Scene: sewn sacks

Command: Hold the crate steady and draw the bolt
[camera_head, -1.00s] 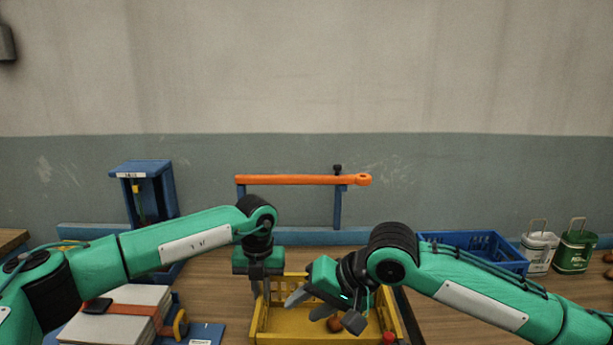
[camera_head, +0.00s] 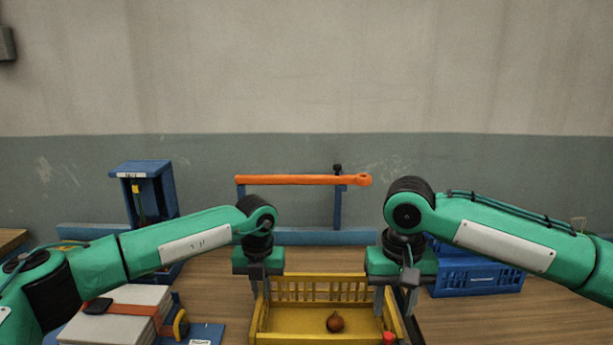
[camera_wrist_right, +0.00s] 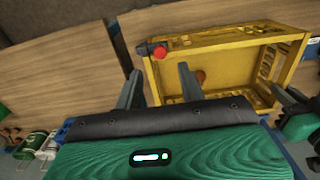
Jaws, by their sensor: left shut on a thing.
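The yellow crate (camera_head: 284,321) stands on the table in front of me, upright. My left gripper (camera_head: 257,289) points down and is shut on the crate's left wall. The red bolt knob (camera_head: 389,338) shows at the crate's front right corner and in the right wrist view (camera_wrist_right: 159,53); the rest of the bolt is hard to make out. My right gripper (camera_head: 395,300) points down over the crate's right wall. In the right wrist view its fingers (camera_wrist_right: 160,88) are apart, with the crate's edge showing between them. I cannot tell whether they touch it.
A brown round thing (camera_head: 335,321) lies in the crate. A blue crate (camera_head: 478,278) stands behind my right arm. Strapped white blocks (camera_head: 118,312) lie at left, near a blue stand (camera_head: 147,195). An orange bar (camera_head: 300,180) on blue posts stands behind. Bare table lies right of the crate.

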